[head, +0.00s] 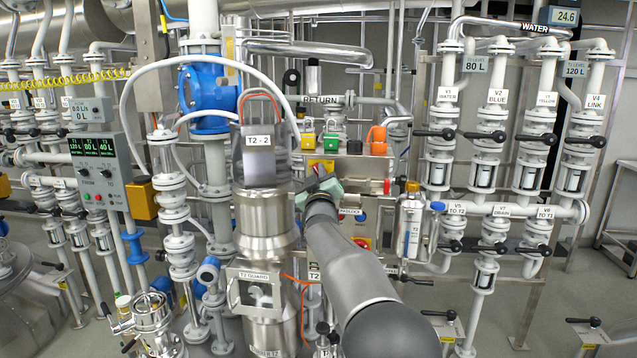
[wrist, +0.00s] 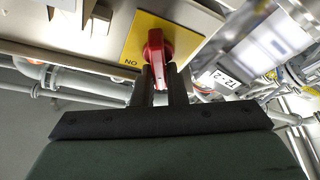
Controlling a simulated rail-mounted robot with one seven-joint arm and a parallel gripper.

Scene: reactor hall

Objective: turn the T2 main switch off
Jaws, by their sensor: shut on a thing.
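The main switch is a red handle (wrist: 155,48) on a yellow plate (wrist: 138,32) fixed to a pale panel, in the wrist view. An upside-down "ON" mark is on the plate, left of the handle's lower part. The handle runs roughly up and down in the picture. My gripper (wrist: 158,77) is shut on the handle, one dark finger on each side.
The T2-2 vessel (head: 262,160) stands just left of my arm, with the T2 guard (head: 253,291) below its label. A shelf with coloured padlocks (head: 330,141) is above. Valve pipes (head: 485,150) stand at the right.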

